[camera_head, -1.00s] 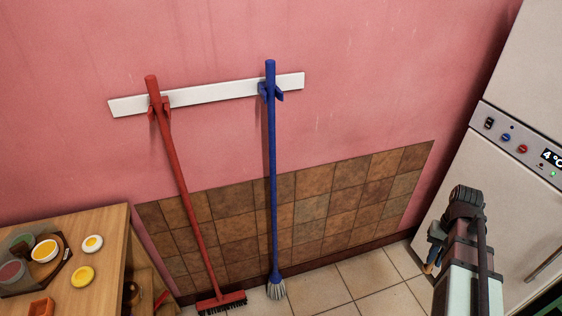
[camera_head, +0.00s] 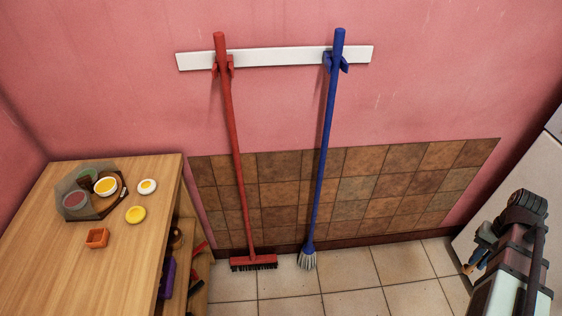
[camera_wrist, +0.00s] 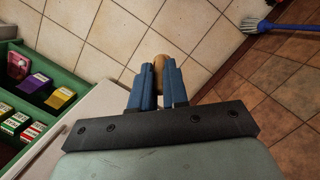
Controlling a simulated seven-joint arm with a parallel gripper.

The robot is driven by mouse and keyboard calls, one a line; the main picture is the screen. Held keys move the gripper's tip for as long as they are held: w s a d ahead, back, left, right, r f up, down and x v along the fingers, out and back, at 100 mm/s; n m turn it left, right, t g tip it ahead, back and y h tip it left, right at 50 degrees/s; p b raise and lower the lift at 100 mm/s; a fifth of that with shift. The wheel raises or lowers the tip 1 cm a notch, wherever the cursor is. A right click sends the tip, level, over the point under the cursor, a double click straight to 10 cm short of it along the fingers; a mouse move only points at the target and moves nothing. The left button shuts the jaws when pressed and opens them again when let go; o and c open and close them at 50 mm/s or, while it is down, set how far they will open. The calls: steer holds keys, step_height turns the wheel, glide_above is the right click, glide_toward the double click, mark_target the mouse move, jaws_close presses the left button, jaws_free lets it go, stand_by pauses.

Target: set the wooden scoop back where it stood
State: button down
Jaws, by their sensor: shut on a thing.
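My gripper (camera_wrist: 158,92) has its blue fingers shut on the wooden scoop (camera_wrist: 159,62), whose rounded tan end shows between the fingertips in the wrist view. The rest of the scoop is hidden by the fingers. In the head view my gripper (camera_head: 472,262) is at the lower right, with a small tan bit at its tip, above the tiled floor. The wooden cabinet (camera_head: 110,260) with open shelves stands at the left, well apart from my gripper. Its shelf contents are mostly hidden by its top.
On the cabinet top are a dark tray (camera_head: 118,206) with bowls, a white-and-yellow piece (camera_head: 147,187), a yellow piece (camera_head: 135,214) and an orange box (camera_head: 97,238). A red broom (camera_head: 238,160) and blue mop (camera_head: 326,150) hang on the wall. A green crate (camera_wrist: 75,62) holds several small packets.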

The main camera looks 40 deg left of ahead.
steer(key=shift+a, duration=0.1)
steer(key=s+a+r+n, duration=0.2)
steer(key=s+a+n, duration=0.15)
steer(key=a, duration=1.05)
steer(key=s+a+r+n+t+h, duration=0.1)
steer(key=s+a+n, duration=0.25)
steer(key=a, duration=1.15)
steer(key=s+a+r+n, duration=0.2)
steer(key=s+a, duration=0.2)
steer(key=a, duration=1)
steer(key=s+a+r+n+t, duration=0.1)
steer(key=s+a+r+n, duration=0.3)
steer(key=s+a, duration=1.2)
steer(key=s+a+r+n, duration=0.2)
steer(key=s+a+r, duration=0.4)
steer(key=s+a, duration=1.1)
steer(key=w+a+r+m, duration=0.1)
steer(key=a+m, duration=0.3)
steer(key=a, duration=0.4)
steer(key=w+a+r+m, duration=0.1)
steer(key=a+r+m, duration=0.2)
steer(key=a+m, duration=0.2)
steer(key=a, duration=0.3)
steer(key=shift+w+y, duration=0.3)
steer(key=shift+w, duration=0.1)
steer(key=shift+f, duration=0.1)
